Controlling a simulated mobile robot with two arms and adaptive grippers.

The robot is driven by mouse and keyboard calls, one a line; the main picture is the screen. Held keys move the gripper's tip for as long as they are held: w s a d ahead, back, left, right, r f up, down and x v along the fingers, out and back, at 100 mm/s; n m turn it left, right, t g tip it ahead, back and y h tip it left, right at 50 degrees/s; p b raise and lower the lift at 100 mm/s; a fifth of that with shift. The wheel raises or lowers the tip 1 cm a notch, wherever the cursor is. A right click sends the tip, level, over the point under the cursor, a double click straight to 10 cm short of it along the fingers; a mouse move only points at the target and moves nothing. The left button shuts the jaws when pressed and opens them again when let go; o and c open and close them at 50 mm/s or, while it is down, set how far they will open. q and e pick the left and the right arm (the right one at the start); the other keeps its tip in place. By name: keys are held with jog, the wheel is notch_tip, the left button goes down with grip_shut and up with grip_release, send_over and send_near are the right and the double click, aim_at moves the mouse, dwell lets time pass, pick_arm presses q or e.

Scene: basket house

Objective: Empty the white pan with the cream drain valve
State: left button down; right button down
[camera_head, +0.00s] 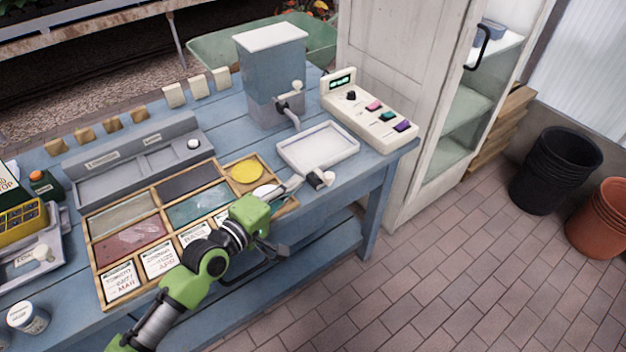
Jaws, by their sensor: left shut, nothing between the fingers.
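The white pan (318,150) is a shallow rectangular tray on the blue bench, under the spout of the grey tank. I cannot tell whether it holds any liquid. A small black fitting with a cream end, seemingly the drain valve (328,178), sits at the pan's front edge. My left gripper (293,184) is shut and empty. Its fingertips are just left of the valve, over the right end of the wooden sorting tray; I cannot tell whether they touch the valve. My right gripper is not in view.
The grey tank (270,65) stands behind the pan, and a cream control box (368,112) with coloured keys stands to its right. The wooden sorting tray (95,262) lies under my left arm. Black pots (553,172) stand on the open brick floor at right.

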pick_arm(q)
jog(key=d, duration=0.1)
jog(key=w+d, duration=0.1)
jog(key=d+p, duration=0.1)
jog(key=shift+w+d+f, duration=0.25)
jog(key=shift+d+f, duration=0.05)
jog(key=shift+w+d+f, duration=0.1)
jog(key=shift+d+f, duration=0.05)
jog(key=shift+d, duration=0.35)
